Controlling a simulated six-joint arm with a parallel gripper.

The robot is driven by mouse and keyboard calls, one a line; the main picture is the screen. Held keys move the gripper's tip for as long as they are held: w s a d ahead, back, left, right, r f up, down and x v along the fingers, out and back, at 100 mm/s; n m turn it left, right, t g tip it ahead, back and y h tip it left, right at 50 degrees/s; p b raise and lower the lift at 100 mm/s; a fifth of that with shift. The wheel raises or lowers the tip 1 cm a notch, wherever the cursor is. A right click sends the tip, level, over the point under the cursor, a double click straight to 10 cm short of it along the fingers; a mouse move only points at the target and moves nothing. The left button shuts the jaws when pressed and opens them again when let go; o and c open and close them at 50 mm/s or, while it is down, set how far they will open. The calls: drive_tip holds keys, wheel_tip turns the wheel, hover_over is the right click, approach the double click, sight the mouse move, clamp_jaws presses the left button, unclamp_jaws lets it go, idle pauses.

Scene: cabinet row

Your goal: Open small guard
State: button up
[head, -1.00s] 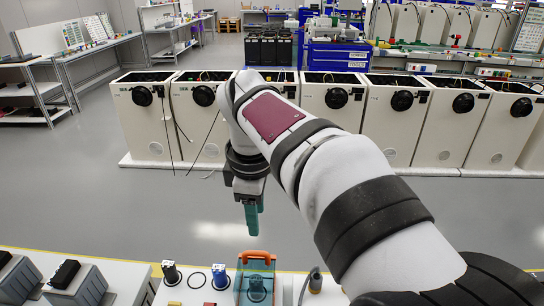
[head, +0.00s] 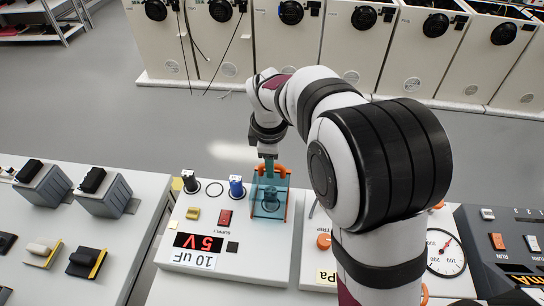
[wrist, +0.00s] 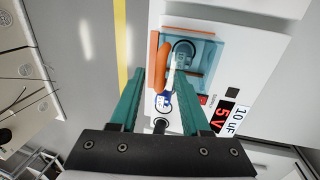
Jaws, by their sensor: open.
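The small guard (head: 258,207) is a clear teal cover with an orange handle, standing shut over a dark round part on the white panel (head: 192,224). It also shows in the wrist view (wrist: 205,52), where its orange handle (wrist: 161,65) lies near the line between my fingertips. My gripper (head: 268,166) points down at the guard's far, handle end; its teal fingers are apart in the wrist view (wrist: 160,82). Nothing is seen held. Whether the fingers touch the handle I cannot tell.
A blue-topped post (head: 236,187) and a black-topped post (head: 190,182) stand left of the guard. A red switch (head: 225,218) and a red "5V" display (head: 198,243) are nearer. A dial gauge (head: 445,253) is at right. Grey floor lies beyond the bench.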

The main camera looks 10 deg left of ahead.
clamp_jaws()
drive_tip(key=shift+r, duration=0.1)
idle(1.2)
